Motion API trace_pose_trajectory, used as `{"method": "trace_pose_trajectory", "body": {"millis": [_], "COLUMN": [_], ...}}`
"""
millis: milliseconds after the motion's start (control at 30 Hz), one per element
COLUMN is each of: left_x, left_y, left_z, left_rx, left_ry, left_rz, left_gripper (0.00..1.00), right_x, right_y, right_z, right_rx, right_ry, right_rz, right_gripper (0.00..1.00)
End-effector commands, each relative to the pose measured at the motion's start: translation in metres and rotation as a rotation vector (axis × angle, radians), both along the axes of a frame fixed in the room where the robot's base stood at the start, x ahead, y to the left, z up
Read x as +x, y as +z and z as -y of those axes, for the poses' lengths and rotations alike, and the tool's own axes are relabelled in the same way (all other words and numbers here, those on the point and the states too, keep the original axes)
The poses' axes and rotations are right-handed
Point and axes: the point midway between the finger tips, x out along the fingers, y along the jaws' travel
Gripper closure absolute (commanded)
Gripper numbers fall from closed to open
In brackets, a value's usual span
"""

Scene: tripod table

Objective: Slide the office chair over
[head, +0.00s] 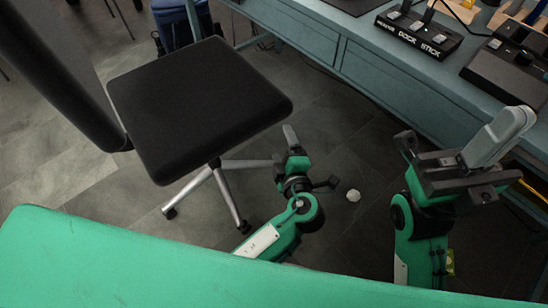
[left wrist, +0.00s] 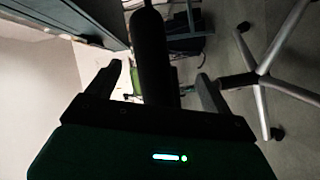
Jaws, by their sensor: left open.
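The office chair has a black seat (head: 200,100), a black backrest at the upper left and a metal star base with casters. My left gripper (head: 292,140) is just off the seat's near right corner in the head view. In the left wrist view its two fingers (left wrist: 160,82) are spread apart. The seat (left wrist: 151,45) appears edge-on between them there, with the chair's metal legs at the right. I cannot tell whether the fingers touch it. My right gripper (head: 497,140) is raised at the right, apart from the chair; its jaw opening is unclear.
A teal desk (head: 390,75) with a dock and other devices runs along the upper right. A green surface (head: 130,260) fills the lower left. Grey tiled floor (head: 50,160) is bare left of the chair. A small pale object (head: 353,195) lies between my arms.

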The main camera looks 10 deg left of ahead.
Motion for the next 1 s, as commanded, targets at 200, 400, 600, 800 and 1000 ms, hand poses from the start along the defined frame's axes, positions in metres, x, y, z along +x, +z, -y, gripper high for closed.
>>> {"method": "trace_pose_trajectory", "body": {"millis": [200,400,600,800,1000], "left_x": [-0.019,-0.026,-0.027,-0.022,-0.002], "left_y": [0.000,0.002,0.003,0.002,0.002], "left_z": [-0.015,-0.019,-0.019,-0.023,-0.042], "left_rx": [-0.134,-0.174,-0.176,-0.175,-0.174], "left_ry": [0.251,0.316,0.318,0.317,0.317], "left_rz": [0.196,0.269,0.270,0.270,0.272], "left_gripper": [0.15,0.15,0.15,0.15,0.15], "right_x": [-0.005,-0.006,-0.006,-0.006,-0.005], "right_y": [0.001,0.003,0.003,0.002,0.002], "right_z": [0.001,0.001,0.001,0.000,-0.001], "right_rx": [0.005,0.006,0.006,0.006,0.006], "right_ry": [0.002,0.002,0.002,0.003,0.008], "right_rz": [0.034,0.042,0.042,0.043,0.050], "right_gripper": [1.00,1.00,1.00,1.00,1.00]}}
